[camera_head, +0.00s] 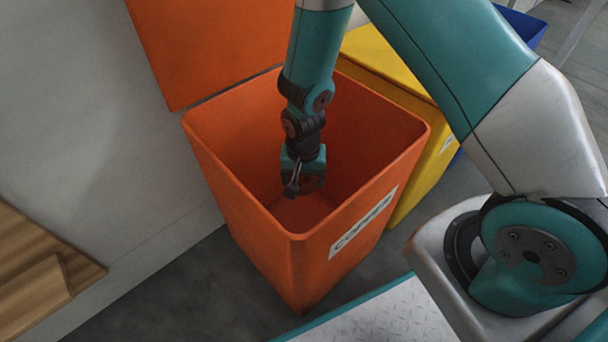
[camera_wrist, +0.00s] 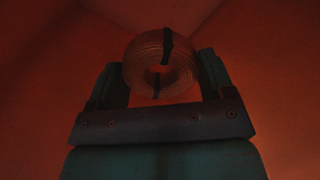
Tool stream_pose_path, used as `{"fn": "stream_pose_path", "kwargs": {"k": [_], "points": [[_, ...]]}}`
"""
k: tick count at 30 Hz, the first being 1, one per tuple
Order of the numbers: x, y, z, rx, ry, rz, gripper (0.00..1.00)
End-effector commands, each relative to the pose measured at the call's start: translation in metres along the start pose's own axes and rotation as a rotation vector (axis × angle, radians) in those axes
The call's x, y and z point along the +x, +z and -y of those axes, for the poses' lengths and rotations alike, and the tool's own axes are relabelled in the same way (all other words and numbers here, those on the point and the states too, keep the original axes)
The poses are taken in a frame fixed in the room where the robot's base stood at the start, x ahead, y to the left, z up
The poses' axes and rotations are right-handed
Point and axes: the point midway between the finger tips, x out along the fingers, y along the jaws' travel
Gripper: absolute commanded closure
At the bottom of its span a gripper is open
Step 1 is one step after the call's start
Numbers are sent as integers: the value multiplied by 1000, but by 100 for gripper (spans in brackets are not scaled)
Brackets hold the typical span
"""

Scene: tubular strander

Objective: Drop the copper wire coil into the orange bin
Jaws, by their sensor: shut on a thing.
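The orange bin (camera_head: 262,227) stands open, with its orange lid (camera_head: 205,45) raised at the back. A label is on its front right wall. My gripper (camera_head: 305,186) points down inside the bin opening, below the rim. In the wrist view my gripper (camera_wrist: 162,82) is shut on the copper wire coil (camera_wrist: 145,58), a ring of wound wire with dark bands, held between the two fingers. Dim orange walls surround it there. In the head view the coil is mostly hidden in shadow and behind the gripper.
A yellow bin (camera_head: 418,198) stands right beside the orange bin, with a blue bin (camera_head: 524,27) behind it. A white wall (camera_head: 90,120) is on the left. A wooden surface (camera_head: 30,270) is at the lower left. Grey floor shows in front of the bin.

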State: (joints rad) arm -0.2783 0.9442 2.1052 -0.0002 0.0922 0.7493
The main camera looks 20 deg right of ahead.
Motion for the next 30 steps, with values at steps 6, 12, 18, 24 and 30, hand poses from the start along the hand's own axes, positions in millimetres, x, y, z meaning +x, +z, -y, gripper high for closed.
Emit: {"fn": "stream_pose_path", "kwargs": {"k": [6, 12, 18, 24, 30], "points": [[43, 0, 0, 0, 0, 0, 56], [74, 0, 0, 0, 0, 0, 56], [93, 0, 0, 0, -1, -1, 56], [94, 0, 0, 0, -1, -1, 56], [94, 0, 0, 0, 0, 0, 11]]}}
